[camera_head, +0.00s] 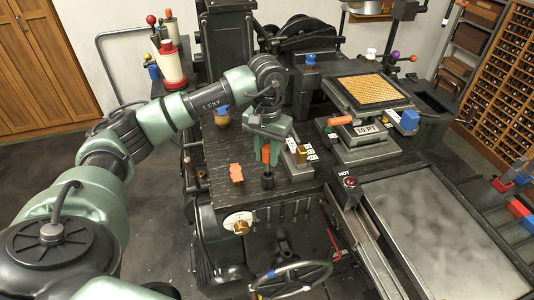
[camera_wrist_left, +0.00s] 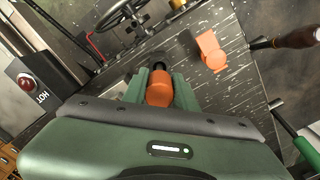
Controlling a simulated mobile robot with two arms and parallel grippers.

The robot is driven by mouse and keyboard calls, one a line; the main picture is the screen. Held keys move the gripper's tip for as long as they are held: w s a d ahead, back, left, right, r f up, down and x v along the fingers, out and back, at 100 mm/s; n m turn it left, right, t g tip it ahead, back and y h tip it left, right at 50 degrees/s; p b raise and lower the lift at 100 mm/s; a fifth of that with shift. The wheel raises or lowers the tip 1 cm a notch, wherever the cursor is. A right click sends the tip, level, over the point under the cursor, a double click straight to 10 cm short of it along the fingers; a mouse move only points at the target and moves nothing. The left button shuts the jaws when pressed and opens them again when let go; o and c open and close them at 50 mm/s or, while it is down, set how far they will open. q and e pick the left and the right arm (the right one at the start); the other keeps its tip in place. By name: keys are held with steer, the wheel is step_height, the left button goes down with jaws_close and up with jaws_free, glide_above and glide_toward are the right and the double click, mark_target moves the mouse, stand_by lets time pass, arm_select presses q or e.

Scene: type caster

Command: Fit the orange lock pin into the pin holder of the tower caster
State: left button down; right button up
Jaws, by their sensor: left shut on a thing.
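My left gripper (camera_head: 267,156) is shut on an orange cylinder, which I take to be the orange lock pin (camera_wrist_left: 159,88). The gripper points down over the front of the dark bench. In the left wrist view, the orange part sits between the two green fingers, with a dark round part (camera_wrist_left: 159,60) just beyond it. The same dark part (camera_head: 268,182) shows below the fingers in the head view; I cannot tell whether it belongs to the pin or is a separate holder. My right gripper is not in view.
A loose orange piece (camera_head: 236,173) lies left of the gripper. Right of it stands a grey block with white labels (camera_head: 300,160). Farther right is a machine with a "10 PT" label (camera_head: 367,129) and an orange bar (camera_head: 340,121). A handwheel (camera_head: 290,278) is below the bench front.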

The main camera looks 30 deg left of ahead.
mark_target(267, 163)
arm_select(q)
steer(key=shift+f+b, duration=1.4)
steer(key=shift+f, duration=0.35)
steer(key=c, duration=1)
jaws_free()
steer(key=shift+c, duration=0.2)
steer(key=shift+r, duration=0.1)
step_height(267, 163, up, 8)
steer(key=shift+f+b, duration=0.2)
steer(key=shift+b, duration=0.65)
